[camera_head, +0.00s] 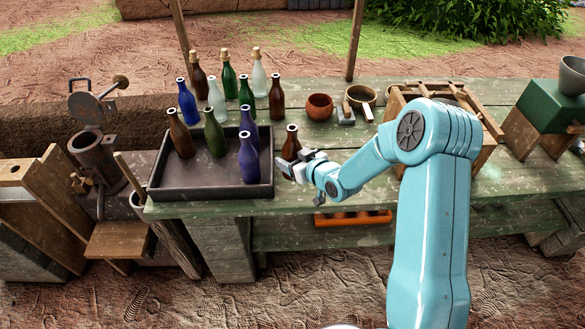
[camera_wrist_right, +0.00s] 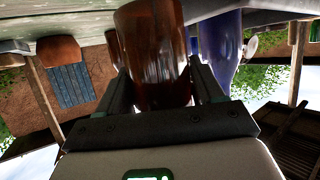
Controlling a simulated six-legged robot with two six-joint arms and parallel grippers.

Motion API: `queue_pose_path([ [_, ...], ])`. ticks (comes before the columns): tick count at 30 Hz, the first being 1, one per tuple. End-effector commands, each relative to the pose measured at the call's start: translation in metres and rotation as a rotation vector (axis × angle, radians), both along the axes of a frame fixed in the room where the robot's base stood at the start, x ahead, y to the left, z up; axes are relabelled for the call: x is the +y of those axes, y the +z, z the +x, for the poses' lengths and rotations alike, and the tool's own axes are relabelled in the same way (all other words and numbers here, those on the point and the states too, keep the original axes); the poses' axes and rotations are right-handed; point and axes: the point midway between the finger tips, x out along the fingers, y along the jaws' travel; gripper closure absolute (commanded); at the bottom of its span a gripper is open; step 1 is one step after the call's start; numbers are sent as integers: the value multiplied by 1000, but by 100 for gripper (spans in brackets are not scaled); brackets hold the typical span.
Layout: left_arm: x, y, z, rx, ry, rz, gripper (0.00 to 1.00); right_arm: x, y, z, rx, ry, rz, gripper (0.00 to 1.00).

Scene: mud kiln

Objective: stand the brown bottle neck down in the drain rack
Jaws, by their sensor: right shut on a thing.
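The brown bottle (camera_head: 291,142) is upright, neck up, just right of the black tray. My right gripper (camera_head: 297,168) is shut on it low on its body. In the right wrist view the brown bottle (camera_wrist_right: 152,50) fills the gap between the two fingers (camera_wrist_right: 158,90). I cannot tell whether its base touches the table. A wooden frame (camera_head: 487,118), likely the drain rack, stands on the table at the right, partly hidden behind my right arm. My left gripper is not in view.
The black tray (camera_head: 210,192) holds several bottles, with a blue bottle (camera_head: 249,160) close to my gripper. More bottles stand behind it. A clay bowl (camera_head: 319,106) and a brass pan (camera_head: 362,94) sit between the bottles and the frame. The table front centre (camera_head: 225,211) is clear.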

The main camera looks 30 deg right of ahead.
Motion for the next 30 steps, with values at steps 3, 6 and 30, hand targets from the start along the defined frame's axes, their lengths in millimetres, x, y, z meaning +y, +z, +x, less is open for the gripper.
queue_pose_path([
  [3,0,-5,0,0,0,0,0,0,43,1,-12,0,-4,70],
  [6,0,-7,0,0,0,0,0,0,75,0,-10,0,-4,70],
  [30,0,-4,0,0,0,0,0,51,146,10,1,94,3,70],
])
